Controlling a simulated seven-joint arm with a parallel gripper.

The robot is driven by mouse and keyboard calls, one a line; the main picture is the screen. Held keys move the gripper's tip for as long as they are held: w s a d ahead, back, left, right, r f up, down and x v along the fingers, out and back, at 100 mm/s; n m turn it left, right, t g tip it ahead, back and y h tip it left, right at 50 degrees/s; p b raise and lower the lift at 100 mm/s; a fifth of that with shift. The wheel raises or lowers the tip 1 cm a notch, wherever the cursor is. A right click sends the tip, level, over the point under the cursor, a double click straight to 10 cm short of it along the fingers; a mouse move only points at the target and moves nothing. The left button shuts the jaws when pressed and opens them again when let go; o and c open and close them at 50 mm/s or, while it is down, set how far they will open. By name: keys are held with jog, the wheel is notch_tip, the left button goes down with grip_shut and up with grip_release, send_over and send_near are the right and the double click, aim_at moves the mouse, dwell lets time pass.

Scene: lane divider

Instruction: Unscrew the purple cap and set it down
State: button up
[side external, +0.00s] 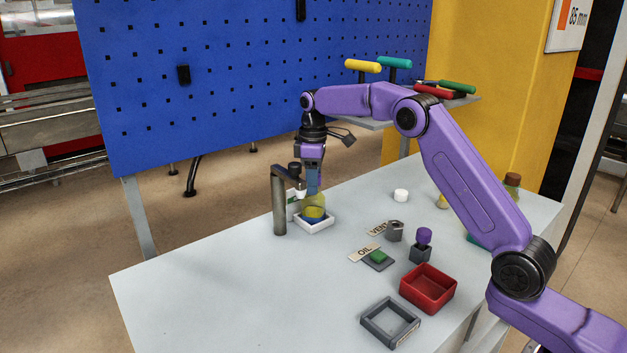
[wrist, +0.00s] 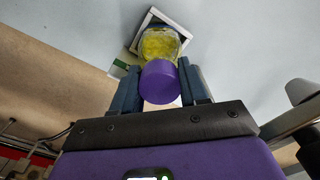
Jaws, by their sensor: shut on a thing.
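My gripper (wrist: 160,84) points down with its two dark blue fingers on either side of the purple cap (wrist: 160,76), shut on it. In the wrist view the cap lies in front of a clear jar (wrist: 158,42) with yellow contents. In the side view my gripper (side external: 313,188) is right at the top of the jar (side external: 313,203), and the fingers hide the cap there. The jar stands in a white square holder (side external: 316,227). I cannot tell whether the cap is seated on the jar or loose.
A dark post with an overhanging arm (side external: 279,205) stands close beside the jar. To the right are a red tray (side external: 428,287), a grey square frame (side external: 371,331), a purple-topped piece (side external: 424,236) on a grey block and a white round piece (side external: 401,195). The table's front left is clear.

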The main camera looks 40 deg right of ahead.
jog(key=shift+n, duration=0.9)
jog(key=shift+n, duration=0.8)
jog(key=o, duration=0.7)
jog(key=shift+c, duration=0.2)
jog(key=shift+m, duration=0.9)
